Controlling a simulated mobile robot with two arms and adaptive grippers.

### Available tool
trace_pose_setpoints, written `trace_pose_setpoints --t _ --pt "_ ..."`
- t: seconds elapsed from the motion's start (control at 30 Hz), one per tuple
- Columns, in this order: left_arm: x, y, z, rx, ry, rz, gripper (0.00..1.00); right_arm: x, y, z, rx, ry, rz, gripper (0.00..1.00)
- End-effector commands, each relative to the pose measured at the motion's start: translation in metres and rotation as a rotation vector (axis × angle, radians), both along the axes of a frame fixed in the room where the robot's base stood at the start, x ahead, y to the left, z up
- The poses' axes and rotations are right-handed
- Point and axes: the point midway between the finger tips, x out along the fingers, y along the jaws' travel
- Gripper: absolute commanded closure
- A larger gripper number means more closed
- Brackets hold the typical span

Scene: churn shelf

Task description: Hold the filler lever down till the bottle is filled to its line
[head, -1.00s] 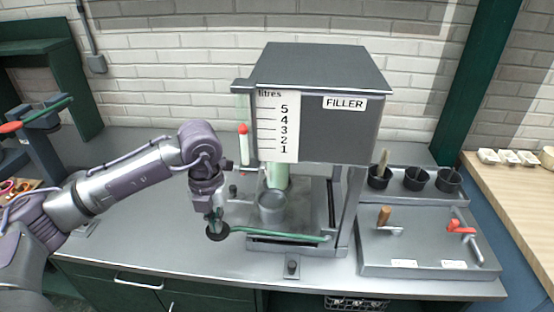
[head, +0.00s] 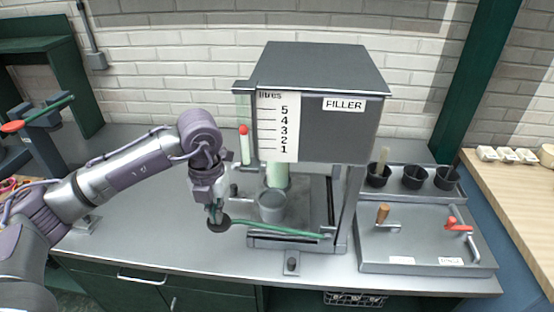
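The grey filler box (head: 345,135) stands on the bench with a litres scale (head: 277,120) on its front left. Its green lever (head: 280,229) runs left, tilted slightly up, to a round black knob (head: 218,225). My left gripper (head: 215,212) points down at this knob, at or touching it; its finger opening is too small to tell. A grey cup-like vessel (head: 271,208) stands under the filler, below a pale green column (head: 277,175). No fill line or level inside it can be made out. My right gripper is out of view.
A red-topped pale tube (head: 244,145) stands left of the scale. On the right are black cups (head: 413,178) in a rack and a grey panel (head: 425,245) with wooden and red handles. The bench left of the filler is mostly clear.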

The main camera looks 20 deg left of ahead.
Motion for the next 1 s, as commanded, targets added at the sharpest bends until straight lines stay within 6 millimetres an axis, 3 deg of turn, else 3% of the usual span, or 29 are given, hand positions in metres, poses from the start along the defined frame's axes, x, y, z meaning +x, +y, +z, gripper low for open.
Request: trace_pose_setpoints --t 0.6,1.0 --pt "0.0 0.0 0.057 0.0 -0.001 -0.001 1.0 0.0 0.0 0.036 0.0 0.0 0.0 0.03" --pt "0.0 0.0 0.059 0.0 0.0 0.0 1.0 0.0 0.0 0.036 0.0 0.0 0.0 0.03"
